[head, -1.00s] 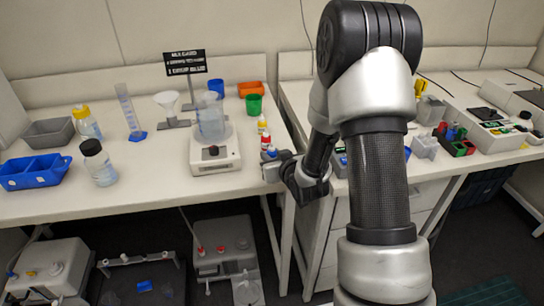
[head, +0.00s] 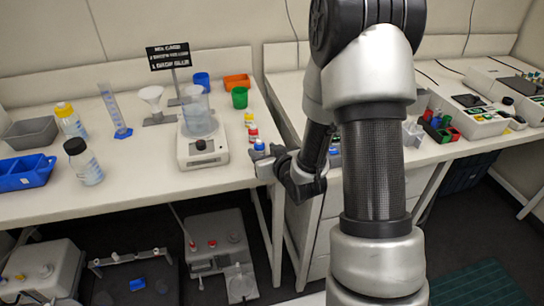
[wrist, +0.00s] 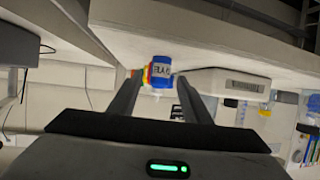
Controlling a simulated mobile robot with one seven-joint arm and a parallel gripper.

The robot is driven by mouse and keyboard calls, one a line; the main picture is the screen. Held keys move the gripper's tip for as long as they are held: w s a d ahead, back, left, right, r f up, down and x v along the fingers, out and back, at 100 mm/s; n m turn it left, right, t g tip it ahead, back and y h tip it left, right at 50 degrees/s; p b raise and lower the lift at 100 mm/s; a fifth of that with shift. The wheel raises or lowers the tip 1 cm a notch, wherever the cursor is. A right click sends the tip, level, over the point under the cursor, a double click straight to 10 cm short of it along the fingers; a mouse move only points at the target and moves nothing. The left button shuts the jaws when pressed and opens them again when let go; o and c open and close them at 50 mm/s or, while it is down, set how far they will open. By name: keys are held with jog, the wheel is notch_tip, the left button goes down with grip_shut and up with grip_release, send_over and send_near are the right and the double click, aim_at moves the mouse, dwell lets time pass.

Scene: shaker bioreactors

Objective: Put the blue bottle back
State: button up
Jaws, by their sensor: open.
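The blue bottle (head: 259,147) is a small bottle near the right front corner of the left table. In the wrist view it (wrist: 161,73) shows as a blue body with a pale lettered label, between and just beyond my fingertips. My gripper (wrist: 158,78) is open, with a finger on either side of the bottle and gaps visible. In the head view my gripper (head: 265,168) is low at the table's front edge, beside the bottle, and hides its lower part. The wrist picture is turned over, with the table (wrist: 210,45) at the top.
A red-capped bottle (head: 253,134) and a yellow-capped bottle (head: 249,119) stand in a row behind the blue one. A stirrer (head: 202,152) with a beaker (head: 199,122) is to the left. A green cup (head: 240,97) stands farther back. A gap separates the two tables.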

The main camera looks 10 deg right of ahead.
jog(key=p+v, duration=0.8)
jog(key=p, duration=0.1)
notch_tip(320, 180, up, 15)
jog(key=s+d+g+h, duration=0.2)
jog(key=s+g+h, duration=0.1)
jog(key=g, duration=0.1)
jog(key=s+a+r+g, duration=0.1)
jog(key=s+r, duration=0.2)
jog(key=s, duration=0.3)
jog(key=s+a+r+m+g, duration=0.1)
jog(key=s+r, duration=0.3)
jog(key=s, duration=0.3)
jog(key=s+a+r+g+y, duration=0.1)
jog(key=s+r, duration=0.2)
jog(key=s, duration=0.4)
jog(key=shift+a+r+m+g, duration=0.2)
jog(key=shift+a+m+g, duration=0.1)
jog(key=shift+a+m, duration=0.1)
